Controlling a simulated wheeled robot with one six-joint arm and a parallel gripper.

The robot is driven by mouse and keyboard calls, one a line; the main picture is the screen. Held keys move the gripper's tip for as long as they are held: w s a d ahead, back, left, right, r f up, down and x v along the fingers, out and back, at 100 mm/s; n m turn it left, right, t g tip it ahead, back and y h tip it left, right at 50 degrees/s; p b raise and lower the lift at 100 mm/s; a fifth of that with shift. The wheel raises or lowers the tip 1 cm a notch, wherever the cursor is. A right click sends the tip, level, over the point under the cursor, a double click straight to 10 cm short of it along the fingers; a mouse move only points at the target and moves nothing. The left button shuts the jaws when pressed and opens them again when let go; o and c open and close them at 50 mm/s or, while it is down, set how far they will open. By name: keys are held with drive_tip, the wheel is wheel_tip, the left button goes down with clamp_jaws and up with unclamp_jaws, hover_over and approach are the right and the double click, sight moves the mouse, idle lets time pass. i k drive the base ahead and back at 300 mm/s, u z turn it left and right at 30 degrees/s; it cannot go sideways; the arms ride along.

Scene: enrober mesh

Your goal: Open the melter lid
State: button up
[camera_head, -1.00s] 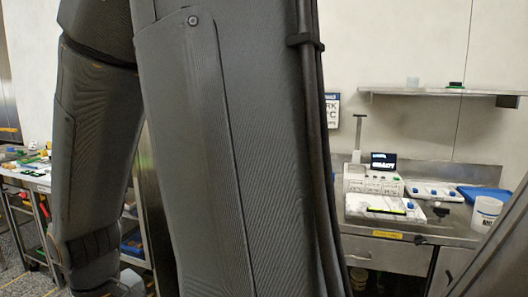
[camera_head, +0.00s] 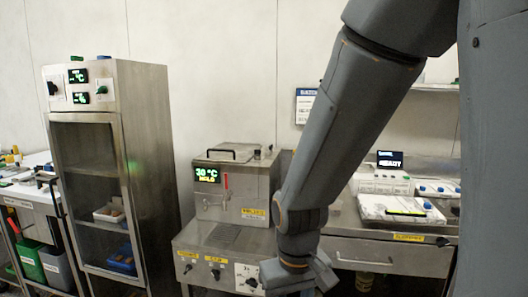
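The melter (camera_head: 237,190) is a steel box left of the middle, with a green display that seems to read 30 °C and a red lever on its front. Its lid (camera_head: 232,162) lies flat and closed on top, with a black bar handle (camera_head: 222,153) at its left part. My arm comes down from the top right, and its wrist is in front of and to the right of the melter, lower than the lid.
The melter stands on a steel unit (camera_head: 200,262) with knobs. A tall steel cabinet (camera_head: 140,180) with displays stands to its left. A steel counter (camera_head: 385,257) with white devices is at the right, partly hidden by my arm. Above the lid is bare wall.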

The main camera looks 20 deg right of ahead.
sight(221, 153)
drive_tip(key=z, duration=0.05)
drive_tip(key=k, duration=0.6)
drive_tip(key=z, duration=0.7)
drive_tip(key=i, duration=1.25)
drive_tip(key=u, duration=0.15)
